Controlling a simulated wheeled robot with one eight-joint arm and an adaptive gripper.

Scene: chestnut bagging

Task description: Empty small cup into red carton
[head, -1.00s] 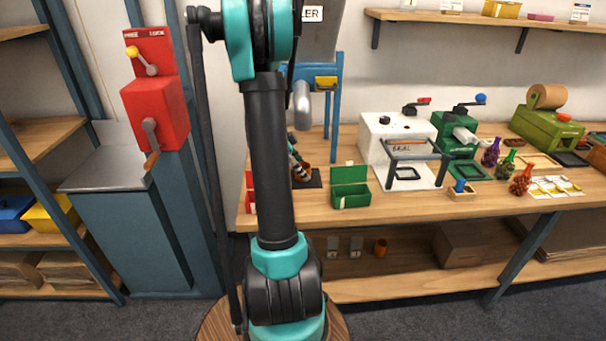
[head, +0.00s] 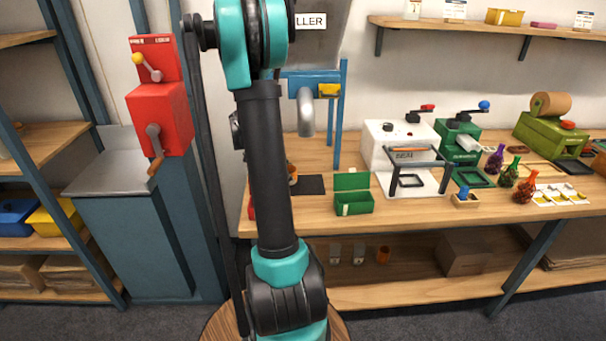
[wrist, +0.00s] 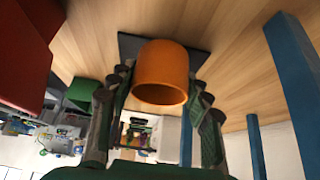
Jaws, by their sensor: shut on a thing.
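My gripper (wrist: 158,98) is shut on a small orange cup (wrist: 162,72), one finger on each side. The cup's mouth faces away from the table in the wrist view, and its contents cannot be made out. In the head view my arm hides most of the gripper; part of the cup (head: 292,170) shows just left of the dark mat (head: 312,185). The red carton (head: 251,208) shows as a sliver left of my arm. In the wrist view it is large at the upper left (wrist: 22,60), apart from the cup.
A green open carton (head: 353,203) stands right of the mat. A blue frame (head: 339,115) with a grey spout (head: 306,112) rises behind. White (head: 378,150) and green (head: 455,140) machines stand farther right. My arm hides the table's left part.

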